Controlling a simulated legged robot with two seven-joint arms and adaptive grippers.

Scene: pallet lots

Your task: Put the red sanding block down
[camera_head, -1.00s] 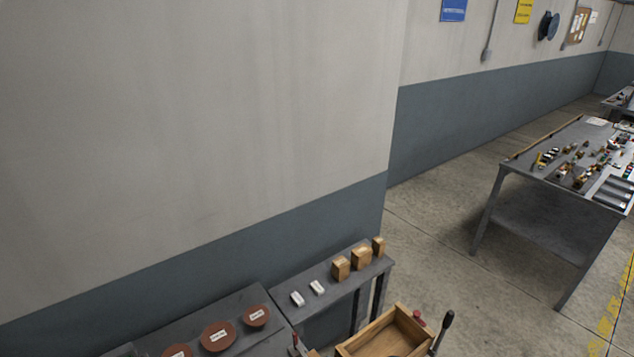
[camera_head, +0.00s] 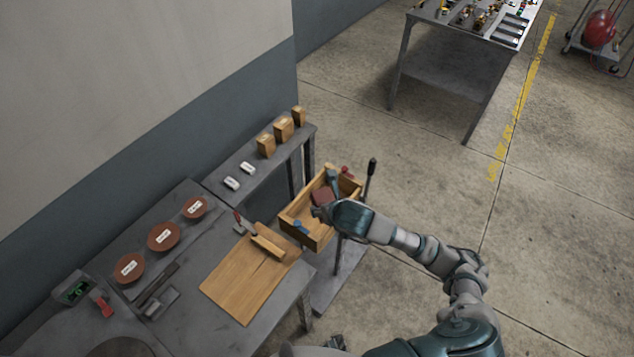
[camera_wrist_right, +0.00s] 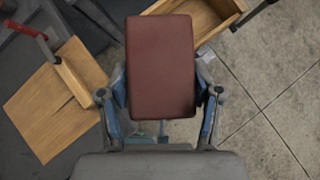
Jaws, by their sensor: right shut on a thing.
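The red sanding block (camera_head: 322,195) is in my right gripper (camera_head: 325,199), over the open wooden box (camera_head: 348,188) in the head view. In the right wrist view the block (camera_wrist_right: 160,65) sits upright in the picture between the two fingers (camera_wrist_right: 160,92), which press its sides. The block hides part of the box (camera_wrist_right: 208,16) there. Whether the block touches the box is hard to tell. My left gripper is not seen in the frames.
Left of the box, a wooden board (camera_head: 250,275) with a clamped strip lies on a grey bench (camera_head: 205,255). Round brown discs (camera_head: 163,236) lie behind it. A narrow shelf (camera_head: 250,160) holds wooden blocks (camera_head: 283,130) and two white pieces. A lever (camera_head: 371,172) rises right of the box.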

